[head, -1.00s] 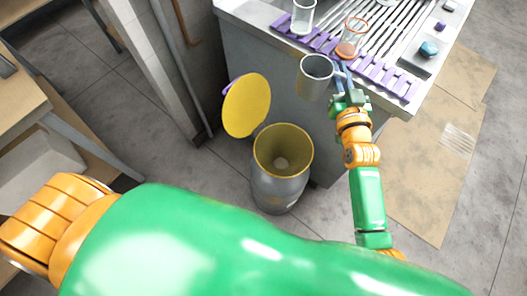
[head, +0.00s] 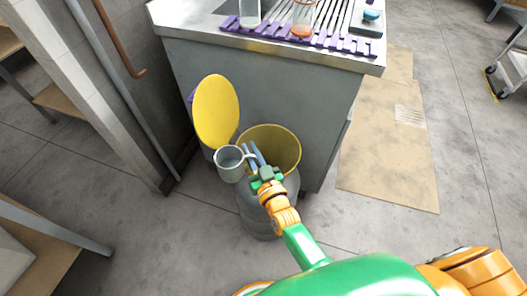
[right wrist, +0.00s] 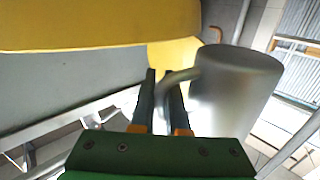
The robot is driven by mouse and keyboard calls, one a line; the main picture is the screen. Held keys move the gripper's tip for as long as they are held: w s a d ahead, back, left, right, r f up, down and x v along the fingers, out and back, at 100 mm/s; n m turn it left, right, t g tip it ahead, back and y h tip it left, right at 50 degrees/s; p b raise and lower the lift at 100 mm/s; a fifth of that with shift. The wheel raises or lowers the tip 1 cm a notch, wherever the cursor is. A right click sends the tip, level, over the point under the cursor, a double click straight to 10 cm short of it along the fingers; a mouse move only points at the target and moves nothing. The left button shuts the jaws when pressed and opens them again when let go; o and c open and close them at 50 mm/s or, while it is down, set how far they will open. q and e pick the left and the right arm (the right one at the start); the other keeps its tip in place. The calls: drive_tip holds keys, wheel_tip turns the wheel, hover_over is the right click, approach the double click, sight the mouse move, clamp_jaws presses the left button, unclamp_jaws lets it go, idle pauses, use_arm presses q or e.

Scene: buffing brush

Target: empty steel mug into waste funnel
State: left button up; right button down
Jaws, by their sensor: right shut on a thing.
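The steel mug (head: 228,168) is a grey metal cup with its mouth facing up toward the head camera. My right gripper (head: 257,160) is shut on its handle, and the handle passes between the fingers in the right wrist view, where the mug (right wrist: 235,95) stands to the right. I cannot tell what is in the mug. The waste funnel (head: 283,146) is a wide yellow mouth on a grey drum (head: 262,222). The mug overlaps its left edge in the head view. The raised yellow lid (head: 216,108) stands behind it. My left gripper is not in view.
A steel counter (head: 265,85) stands behind the drum. Its edge holds a purple rack (head: 340,43), a clear glass vessel (head: 250,12) and an orange-rimmed one (head: 303,15). A wall with pipes is at left.

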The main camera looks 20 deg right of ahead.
drive_tip(key=shift+w+d, duration=0.1)
drive_tip(key=m+g, duration=0.1)
drive_tip(key=m, duration=0.2)
drive_tip(key=d+f+m+g+y, duration=0.1)
drive_tip(key=m, duration=0.2)
drive_tip(key=f+m+g, duration=0.1)
drive_tip(key=m, duration=0.3)
drive_tip(key=shift+w+d+g+y+p, duration=0.4)
idle(0.6)
drive_tip(key=shift+a, duration=0.1)
drive_tip(key=shift+a+f+m+b, duration=0.1)
drive_tip(key=shift+f+m+b, duration=0.2)
drive_tip(key=shift+f+m, duration=0.1)
